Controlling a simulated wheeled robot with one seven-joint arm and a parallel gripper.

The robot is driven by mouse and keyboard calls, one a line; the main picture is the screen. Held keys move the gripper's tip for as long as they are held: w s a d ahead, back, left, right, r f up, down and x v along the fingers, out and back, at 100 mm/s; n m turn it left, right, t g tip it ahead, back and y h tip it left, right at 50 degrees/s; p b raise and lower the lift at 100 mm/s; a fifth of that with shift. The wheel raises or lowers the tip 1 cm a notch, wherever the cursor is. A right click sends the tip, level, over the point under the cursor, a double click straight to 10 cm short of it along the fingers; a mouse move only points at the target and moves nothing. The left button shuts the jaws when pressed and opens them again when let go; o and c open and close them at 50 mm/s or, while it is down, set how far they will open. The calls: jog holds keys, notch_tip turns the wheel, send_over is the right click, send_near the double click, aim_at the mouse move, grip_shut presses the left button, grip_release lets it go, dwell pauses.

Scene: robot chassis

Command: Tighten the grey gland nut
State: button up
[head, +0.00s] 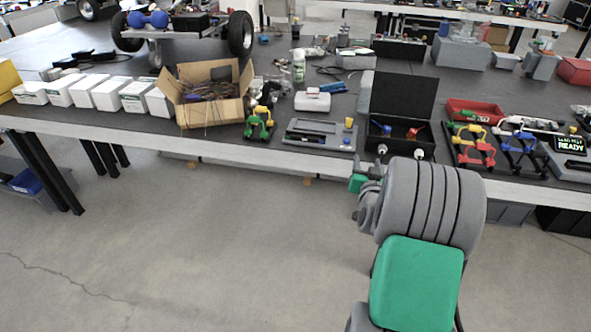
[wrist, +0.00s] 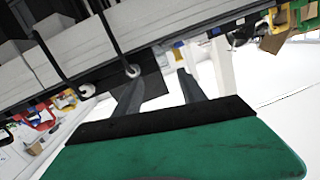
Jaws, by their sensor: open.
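The black box (head: 402,148) with its lid raised stands at the table's front edge in the head view. Two pale round fittings show on its front, a left one (head: 382,149) and a right one (head: 420,154). In the tilted wrist view, two pale ring-like fittings show at the ends of dark strips, one (wrist: 132,71) near the left finger and one (wrist: 86,90) farther left. I cannot tell which is the grey gland nut. My gripper (wrist: 160,84) is open, with nothing seen between its fingers. In the head view my arm mostly hides it.
Red and blue items lie inside the box. Left of it is a grey tray (head: 319,143); farther left, a cardboard box (head: 211,110). Right of it are a red bin (head: 474,112), coloured clamp-like pieces (head: 475,153) and a sign (head: 570,144) reading READY. The floor before the table is clear.

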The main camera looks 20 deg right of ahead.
jog(key=w+a+r+n+g+y+p, duration=0.1)
jog(key=a+r+n+g+y+p, duration=0.35)
jog(key=a, duration=1.05)
jog(key=s+a+r+g+y+p, duration=0.1)
jog(key=s+a+r+p, duration=0.1)
jog(key=s+a+r, duration=0.1)
jog(key=s+a+r+n+g+y+p, duration=0.1)
jog(key=s+a+r+p, duration=0.1)
jog(key=s+a, duration=0.3)
jog(key=shift+s+a+r+y, duration=0.15)
jog(key=shift+a+r+y, duration=0.25)
jog(key=shift+a, duration=1.1)
jog(key=shift+n, duration=0.25)
